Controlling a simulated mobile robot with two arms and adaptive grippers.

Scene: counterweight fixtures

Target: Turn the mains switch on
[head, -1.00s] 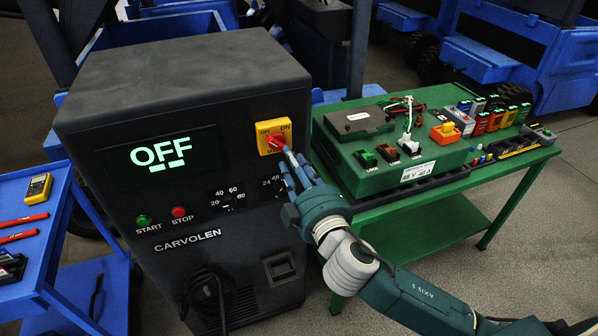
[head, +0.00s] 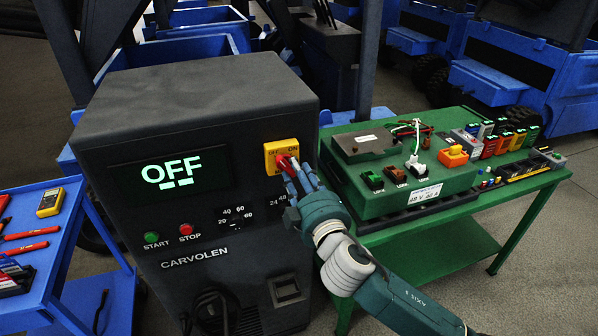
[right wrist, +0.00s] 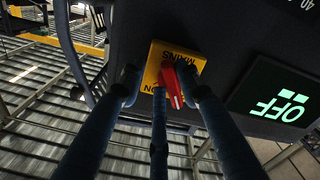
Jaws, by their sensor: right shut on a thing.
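The mains switch is a red rotary handle (head: 288,164) on a yellow plate (head: 271,150) at the upper right of the dark charger's front. My right gripper (head: 296,172) reaches the switch from the lower right, its fingers shut on the red handle. In the right wrist view the red handle (right wrist: 174,86) shows between the fingers against the yellow plate (right wrist: 156,66). The charger display (head: 174,173) reads OFF. Part of the handle is hidden by the fingers in the head view. My left gripper is not in view.
Green START (head: 151,238) and red STOP (head: 186,230) buttons and small dials sit on the charger front. A green bench (head: 470,205) with a switch box and several coloured blocks stands right. A blue cart (head: 55,240) with tools stands left.

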